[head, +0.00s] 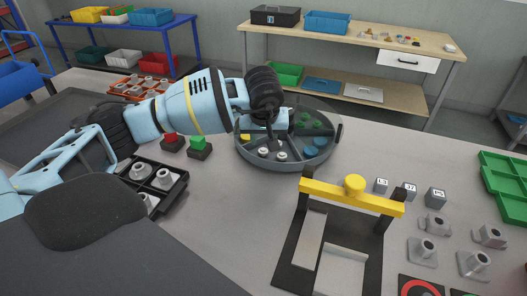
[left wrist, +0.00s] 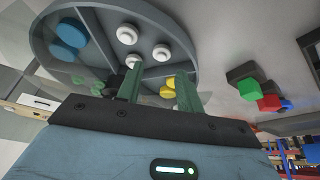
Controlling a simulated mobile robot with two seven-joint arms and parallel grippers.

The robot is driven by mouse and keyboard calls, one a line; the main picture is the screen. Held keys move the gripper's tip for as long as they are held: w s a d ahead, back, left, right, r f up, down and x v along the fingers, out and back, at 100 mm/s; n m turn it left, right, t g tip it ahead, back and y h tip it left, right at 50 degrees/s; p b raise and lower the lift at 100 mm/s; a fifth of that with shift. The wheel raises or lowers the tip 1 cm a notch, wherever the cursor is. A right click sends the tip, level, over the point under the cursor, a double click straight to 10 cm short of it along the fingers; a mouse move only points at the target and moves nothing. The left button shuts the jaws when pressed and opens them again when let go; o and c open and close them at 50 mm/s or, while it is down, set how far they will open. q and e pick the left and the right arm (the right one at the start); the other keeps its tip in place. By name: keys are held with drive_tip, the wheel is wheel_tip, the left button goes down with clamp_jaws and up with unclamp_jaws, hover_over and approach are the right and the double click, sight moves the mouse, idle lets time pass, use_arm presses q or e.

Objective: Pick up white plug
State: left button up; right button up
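White plugs (head: 282,156) sit in the near compartment of a round grey divided tray (head: 241,158). In the left wrist view three white plugs show: one at the rim (left wrist: 127,31), one to its right (left wrist: 161,52) and one (left wrist: 129,62) just past the left fingertip in the picture. My left gripper (head: 271,142) points down over the tray. In the left wrist view its two green fingers (left wrist: 158,84) are apart, with nothing seen held between them. In the head view the gripper hides part of the tray. My right gripper is not in view.
The tray also holds blue plugs (head: 310,151), green plugs (head: 300,124) and yellow plugs (head: 245,137). A black fixture with a yellow bar (head: 350,195) stands at the near right. Red (head: 171,137) and green (head: 198,142) buttons and a black parts tray (head: 178,188) are left.

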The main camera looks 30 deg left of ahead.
sight(263, 149)
use_arm(q)
drive_tip(key=shift+x, duration=2.75)
drive_tip(key=shift+a, duration=0.1)
drive_tip(key=c, duration=0.7)
